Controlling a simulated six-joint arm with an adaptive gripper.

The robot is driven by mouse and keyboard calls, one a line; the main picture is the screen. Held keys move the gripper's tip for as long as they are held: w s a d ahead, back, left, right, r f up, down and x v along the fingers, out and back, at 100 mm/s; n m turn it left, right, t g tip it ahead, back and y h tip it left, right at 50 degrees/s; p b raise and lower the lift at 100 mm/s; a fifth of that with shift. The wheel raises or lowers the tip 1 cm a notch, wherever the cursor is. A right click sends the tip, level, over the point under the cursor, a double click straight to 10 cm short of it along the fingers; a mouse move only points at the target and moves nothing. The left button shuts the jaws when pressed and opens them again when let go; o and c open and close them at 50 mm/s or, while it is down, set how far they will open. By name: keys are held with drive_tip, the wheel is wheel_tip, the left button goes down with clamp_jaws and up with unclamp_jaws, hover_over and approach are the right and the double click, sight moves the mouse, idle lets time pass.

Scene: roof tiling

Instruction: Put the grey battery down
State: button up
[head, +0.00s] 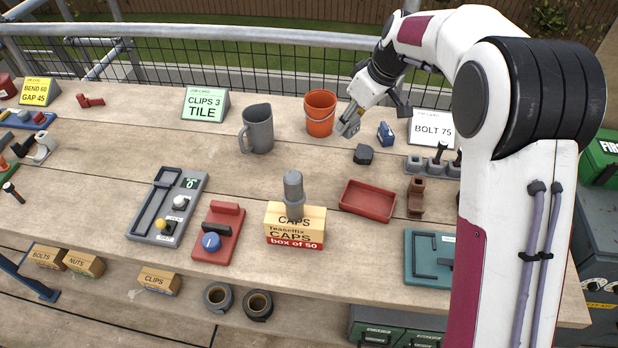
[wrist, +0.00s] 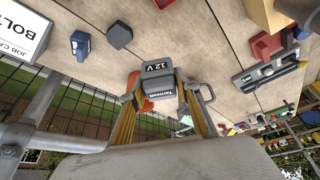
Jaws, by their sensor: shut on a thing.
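The grey battery (wrist: 158,88), marked 12V, is between the fingers of my gripper (wrist: 163,98) in the wrist view. My gripper is shut on it. In the head view my gripper (head: 350,118) is at the back of the bench, just right of the orange bucket (head: 320,115), and the grey battery (head: 347,128) shows small at its tips. I cannot tell whether the battery touches the bench (head: 330,160).
A dark grey block (head: 363,155) and a small blue item (head: 386,134) stand close by to the right. A grey mug (head: 257,129) is left of the bucket. A red tray (head: 368,198) lies nearer the front. Bare planks lie between the mug and the dark block.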

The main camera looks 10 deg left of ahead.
drive_tip(key=s+a+n, duration=0.2)
drive_tip(key=s+a, duration=0.1)
drive_tip(key=a, duration=0.6)
drive_tip(key=shift+g+y, duration=0.3)
wheel_tip(320, 180, down, 5)
drive_tip(key=shift+f, duration=3.1)
drive_tip(key=shift+f, duration=1.9)
drive_tip(key=shift+f, duration=0.1)
